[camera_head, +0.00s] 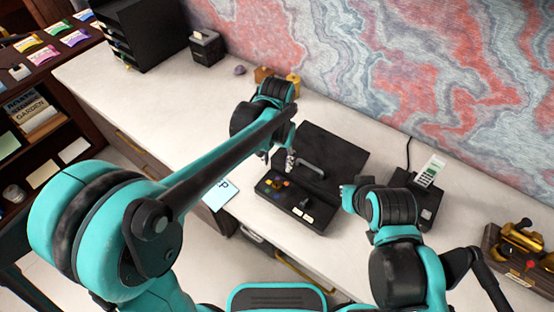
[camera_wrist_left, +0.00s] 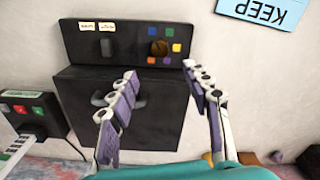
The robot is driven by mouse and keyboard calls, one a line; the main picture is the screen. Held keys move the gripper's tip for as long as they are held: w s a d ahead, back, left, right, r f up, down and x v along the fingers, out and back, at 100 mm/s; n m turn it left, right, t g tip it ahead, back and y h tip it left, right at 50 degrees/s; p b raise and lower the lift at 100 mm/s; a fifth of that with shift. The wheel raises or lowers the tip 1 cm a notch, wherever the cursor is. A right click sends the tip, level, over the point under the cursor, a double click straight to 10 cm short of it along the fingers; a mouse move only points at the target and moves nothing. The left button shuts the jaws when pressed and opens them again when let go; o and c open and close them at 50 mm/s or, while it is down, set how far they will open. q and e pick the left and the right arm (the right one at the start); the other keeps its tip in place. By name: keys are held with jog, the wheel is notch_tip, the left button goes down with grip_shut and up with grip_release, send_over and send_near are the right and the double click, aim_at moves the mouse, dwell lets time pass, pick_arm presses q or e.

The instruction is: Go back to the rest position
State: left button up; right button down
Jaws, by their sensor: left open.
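The black box (camera_head: 318,210) has a raised or folded-back lid (camera_head: 340,150), a grey handle (camera_head: 310,163), and a panel with coloured buttons and a knob. The panel (camera_wrist_left: 130,42) and handle also show in the left wrist view. My right arm ends near the box's right side; its fingers cannot be made out.
A black device (camera_head: 425,205) with a white-green card stands right of the box. A gold-and-wood object (camera_head: 520,245) is at the far right. A light-blue note (camera_head: 220,193) lies at the desk's front edge. Black trays (camera_head: 140,35) stand at the back left.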

dwell(0.4)
pick_arm(q)
jog(key=s+a+r+n+t, duration=0.2)
jog(key=s+a, duration=0.4)
jog(key=a, duration=0.3)
jog(key=s+a+r+n+t, duration=0.2)
jog(key=s+a+t, duration=0.3)
jog(key=a, duration=0.4)
jog(key=shift+s+r, duration=0.2)
jog(key=shift+s, duration=0.5)
